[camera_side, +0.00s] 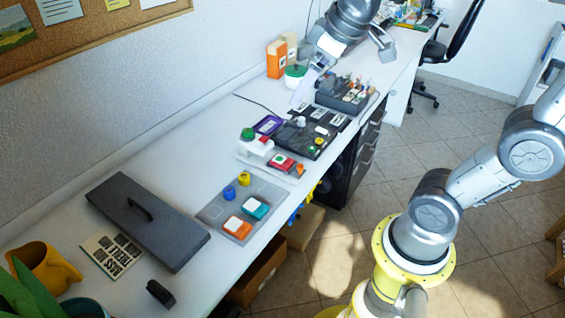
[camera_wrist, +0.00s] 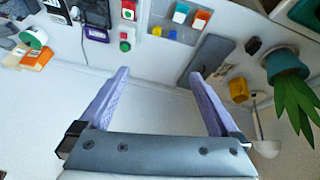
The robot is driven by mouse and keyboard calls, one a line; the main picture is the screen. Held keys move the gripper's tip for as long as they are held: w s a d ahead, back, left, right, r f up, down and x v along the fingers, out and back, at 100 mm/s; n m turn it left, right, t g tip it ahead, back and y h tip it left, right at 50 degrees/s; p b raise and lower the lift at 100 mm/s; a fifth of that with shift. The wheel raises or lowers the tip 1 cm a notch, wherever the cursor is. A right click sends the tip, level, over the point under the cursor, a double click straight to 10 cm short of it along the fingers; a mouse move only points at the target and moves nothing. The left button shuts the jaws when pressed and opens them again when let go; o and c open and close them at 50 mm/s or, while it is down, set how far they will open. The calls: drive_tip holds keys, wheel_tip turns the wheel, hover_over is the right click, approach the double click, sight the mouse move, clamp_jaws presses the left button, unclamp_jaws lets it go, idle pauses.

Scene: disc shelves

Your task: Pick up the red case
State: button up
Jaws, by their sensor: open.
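The red case (camera_side: 281,161), with a pale disc on its top, lies on a small grey plate on the white bench in the side view. In the wrist view it (camera_wrist: 128,13) shows near the top edge, left of the middle, partly cut off. The case is beyond the fingertips and is not touched.
A white box (camera_side: 256,145) with green and red knobs stands next to the red case. A grey panel (camera_side: 212,213) holds orange and teal cases and blue and yellow knobs. Black devices (camera_side: 300,140) lie behind. A dark grey lidded slab (camera_side: 170,240) lies at the near left.

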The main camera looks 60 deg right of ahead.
drive_tip(key=w+d+f+g, duration=0.1)
drive_tip(key=w+d+f, duration=0.1)
drive_tip(key=w, duration=0.3)
drive_tip(key=w+d+f+g, duration=0.1)
drive_tip(key=w+d+f, duration=0.2)
drive_tip(key=w, duration=0.2)
drive_tip(key=m+g, duration=0.2)
drive_tip(key=g, duration=0.2)
hover_over(282, 160)
wheel_tip(282, 160, down, 19)
wheel_tip(282, 160, down, 7)
drive_tip(key=shift+s+r, duration=0.15)
drive_tip(key=shift+r, duration=0.05)
drive_tip(key=shift+f, duration=3.15)
drive_tip(key=c, duration=1.5)
drive_tip(key=shift+o, duration=0.2)
drive_tip(key=shift+r, duration=0.15)
